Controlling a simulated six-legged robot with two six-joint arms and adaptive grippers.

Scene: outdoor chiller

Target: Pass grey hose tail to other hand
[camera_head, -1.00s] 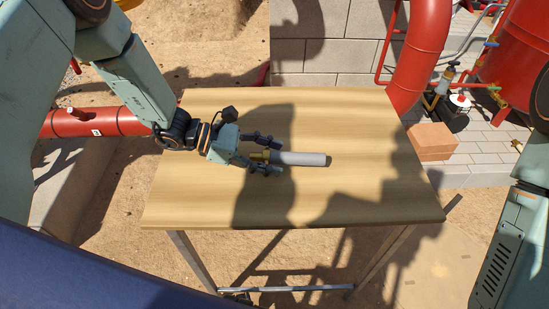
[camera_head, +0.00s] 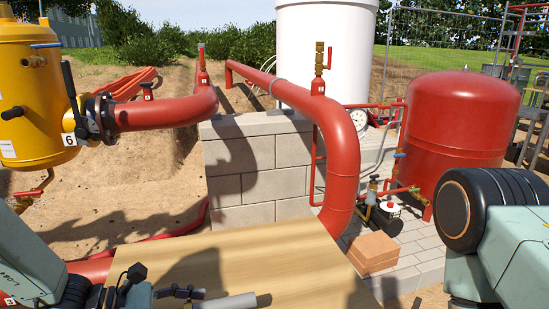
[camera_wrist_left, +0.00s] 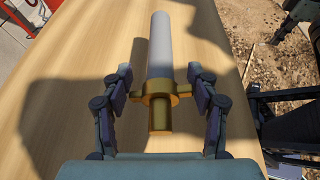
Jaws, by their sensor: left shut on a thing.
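The grey hose tail (camera_head: 232,301) is a light grey tube at the bottom edge of the head view, partly cut off. In the left wrist view the grey hose tail (camera_wrist_left: 161,48) points away from me, with a brass collar and stub (camera_wrist_left: 159,95) at its near end. My left gripper (camera_wrist_left: 160,82) is shut on the brass collar, one finger at each side lug. My left gripper also shows at the bottom of the head view (camera_head: 188,293). My right arm shows at the right edge; its gripper is out of view.
The wooden table (camera_head: 205,255) lies under the hose tail, its far part bare. Behind it stand a block wall (camera_head: 245,175), a red pipe (camera_head: 340,150) and a red tank (camera_head: 462,120). Orange-brown bricks (camera_head: 373,250) sit right of the table. A yellow vessel (camera_head: 35,90) stands at left.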

